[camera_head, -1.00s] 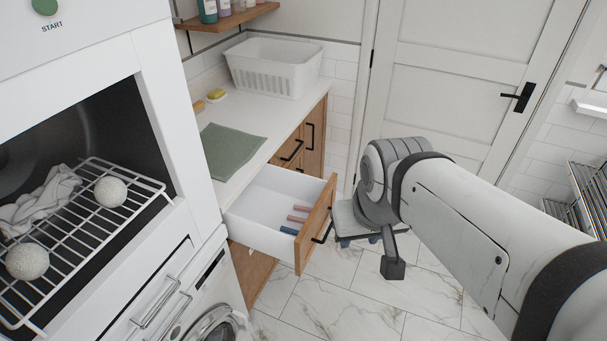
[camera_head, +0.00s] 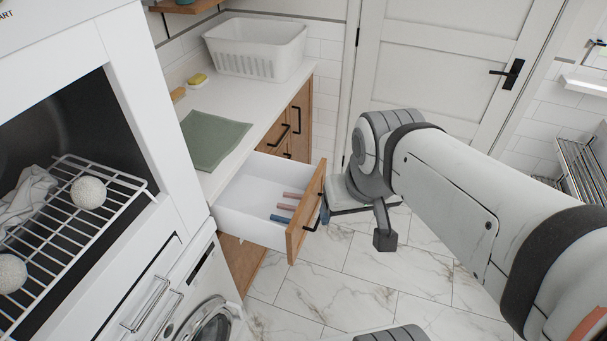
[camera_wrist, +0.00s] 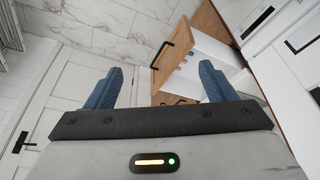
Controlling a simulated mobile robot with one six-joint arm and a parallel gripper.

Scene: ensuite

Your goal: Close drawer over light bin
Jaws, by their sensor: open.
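The drawer (camera_head: 235,207) stands pulled out under the counter, with a white box and a wooden front (camera_head: 305,220) bearing a black handle (camera_head: 313,222). Blue and pink items lie inside it. The drawer front (camera_wrist: 172,45) also shows tilted beyond my fingers in the wrist view. My gripper (camera_wrist: 160,88) is open, its two blue fingers apart with nothing between them. A bin under the drawer cannot be made out; a white basket (camera_head: 258,50) stands on the counter.
A green cloth (camera_head: 213,140) and a yellow sponge (camera_head: 197,79) lie on the counter. A white appliance with a wire rack (camera_head: 65,215) stands close on the left. Marble floor is clear before the drawer; a closed door (camera_head: 440,60) is behind.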

